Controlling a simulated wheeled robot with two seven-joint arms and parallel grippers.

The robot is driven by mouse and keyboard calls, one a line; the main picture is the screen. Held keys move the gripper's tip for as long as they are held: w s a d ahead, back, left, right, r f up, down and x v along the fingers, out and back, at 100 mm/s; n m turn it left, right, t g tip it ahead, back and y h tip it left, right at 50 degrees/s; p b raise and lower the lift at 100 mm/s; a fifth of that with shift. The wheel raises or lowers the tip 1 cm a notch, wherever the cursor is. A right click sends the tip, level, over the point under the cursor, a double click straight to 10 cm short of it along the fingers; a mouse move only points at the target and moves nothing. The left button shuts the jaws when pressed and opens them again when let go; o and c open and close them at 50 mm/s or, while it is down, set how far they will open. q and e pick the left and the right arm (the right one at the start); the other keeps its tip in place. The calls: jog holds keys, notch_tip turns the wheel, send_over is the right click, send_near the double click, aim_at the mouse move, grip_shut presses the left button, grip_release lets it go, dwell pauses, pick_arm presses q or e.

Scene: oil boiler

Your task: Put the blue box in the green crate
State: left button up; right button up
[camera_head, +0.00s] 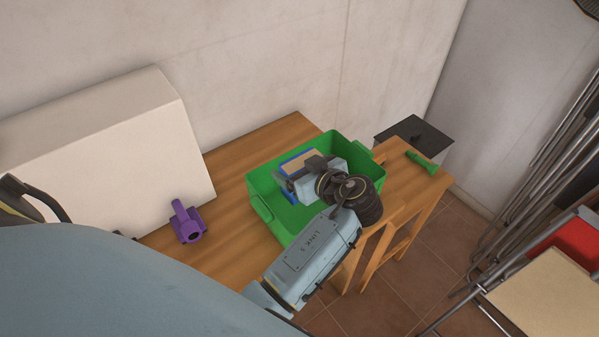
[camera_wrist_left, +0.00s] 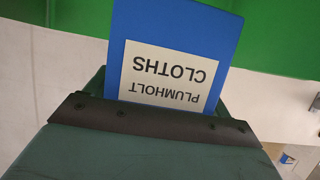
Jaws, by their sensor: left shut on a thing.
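The blue box (camera_head: 291,159) has a tan top face in the head view and appears within the outline of the green crate (camera_head: 262,209). In the left wrist view the blue box (camera_wrist_left: 180,30) carries a white label reading "PLUMHOLT CLOTHS", upside down. My left gripper (camera_head: 292,180) is shut on the box, its arm reaching over the crate's near right side. Green crate wall (camera_wrist_left: 285,35) shows behind the box in the wrist view. Whether the box touches the crate floor is hidden. My right gripper does not show.
The crate stands on a wooden table (camera_head: 233,174). A purple part (camera_head: 187,222) stands left of it, before a large white block (camera_head: 120,145). A green flashlight-like object (camera_head: 422,162) lies at the right. Metal-framed chairs (camera_head: 545,290) stand at far right.

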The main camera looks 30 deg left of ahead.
pick_arm(q)
jog(key=shift+f, duration=1.1)
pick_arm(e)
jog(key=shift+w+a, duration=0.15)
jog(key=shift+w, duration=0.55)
pick_arm(q)
jog(key=shift+f+b, duration=0.65)
jog(key=shift+b, duration=0.05)
jog(key=o, duration=1)
jog(key=shift+c, duration=0.2)
jog(key=shift+r+p, duration=0.5)
jog(key=shift+p, duration=0.05)
jog(key=shift+r+p, duration=0.4)
jog(key=b+v, duration=0.1)
jog(key=v, duration=0.6)
jog(key=shift+d+f+b, duration=0.15)
jog(key=shift+d+b, duration=0.1)
jog(key=shift+b, duration=0.15)
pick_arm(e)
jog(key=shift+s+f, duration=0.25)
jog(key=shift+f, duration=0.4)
